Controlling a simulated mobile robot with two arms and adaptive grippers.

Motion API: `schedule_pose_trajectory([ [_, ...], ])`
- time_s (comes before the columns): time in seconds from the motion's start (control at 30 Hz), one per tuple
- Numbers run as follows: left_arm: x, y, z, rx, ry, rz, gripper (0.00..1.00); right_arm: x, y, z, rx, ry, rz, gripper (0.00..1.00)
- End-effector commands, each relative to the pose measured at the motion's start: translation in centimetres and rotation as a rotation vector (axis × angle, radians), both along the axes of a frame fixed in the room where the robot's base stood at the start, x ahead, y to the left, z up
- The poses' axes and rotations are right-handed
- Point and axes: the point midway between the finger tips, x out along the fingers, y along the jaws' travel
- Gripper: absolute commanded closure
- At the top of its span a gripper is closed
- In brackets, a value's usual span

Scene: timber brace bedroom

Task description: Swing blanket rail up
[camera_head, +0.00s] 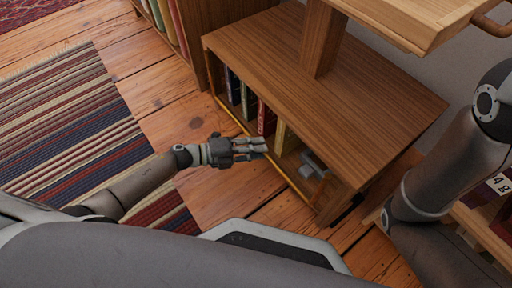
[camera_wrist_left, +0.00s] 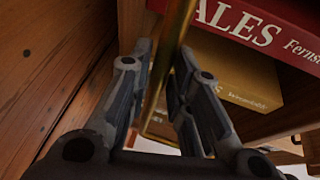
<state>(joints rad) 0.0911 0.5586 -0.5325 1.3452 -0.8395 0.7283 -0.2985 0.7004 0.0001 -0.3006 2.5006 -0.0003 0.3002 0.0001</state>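The blanket rail (camera_head: 283,174) is a thin brass bar running along the open front of the low wooden shelf unit, near its lower edge. My left gripper (camera_head: 263,147) is at the rail's middle, with its fingers pointing toward the shelf. In the left wrist view the rail (camera_wrist_left: 175,45) passes between the two fingers of the gripper (camera_wrist_left: 160,72). The fingers are apart, with visible gaps beside the rail, and do not look closed on it. The fingers hide part of the rail in the head view. My right arm shows at the right, but its gripper is out of view.
The low wooden unit (camera_head: 260,40) holds several books, including a red book (camera_wrist_left: 270,30) and a yellow book (camera_wrist_left: 235,75), plus a grey object (camera_head: 312,165). A wooden post and upper board stand above it. A striped rug (camera_head: 70,120) lies left on the plank floor.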

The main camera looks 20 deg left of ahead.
Motion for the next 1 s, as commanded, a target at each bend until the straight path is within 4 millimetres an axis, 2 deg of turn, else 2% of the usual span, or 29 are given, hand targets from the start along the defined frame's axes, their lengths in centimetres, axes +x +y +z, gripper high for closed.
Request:
schedule_pose_trajectory([
  [0.03,0.0,0.0,0.0,0.000,0.000,0.000,0.91,0.0,0.0,0.0,0.000,0.000,0.000,1.00],
  [0.1,0.0,0.0,0.0,0.000,0.000,0.000,1.00,0.0,0.0,0.0,0.000,0.000,0.000,1.00],
  [0.57,-0.2,0.2,0.2,0.007,0.008,0.000,1.00,0.0,0.0,0.6,0.000,0.000,0.000,1.00],
  [0.77,-0.7,0.6,0.6,0.034,0.042,0.000,1.00,0.0,0.0,2.5,0.000,0.000,0.000,1.00],
  [0.93,-1.7,1.3,1.1,0.070,0.092,-0.001,1.00,0.2,-0.1,5.0,0.002,0.003,0.002,1.00],
  [1.0,-2.1,1.7,1.3,0.088,0.114,-0.001,1.00,1.6,-0.1,5.1,0.003,0.045,0.000,1.00],
])
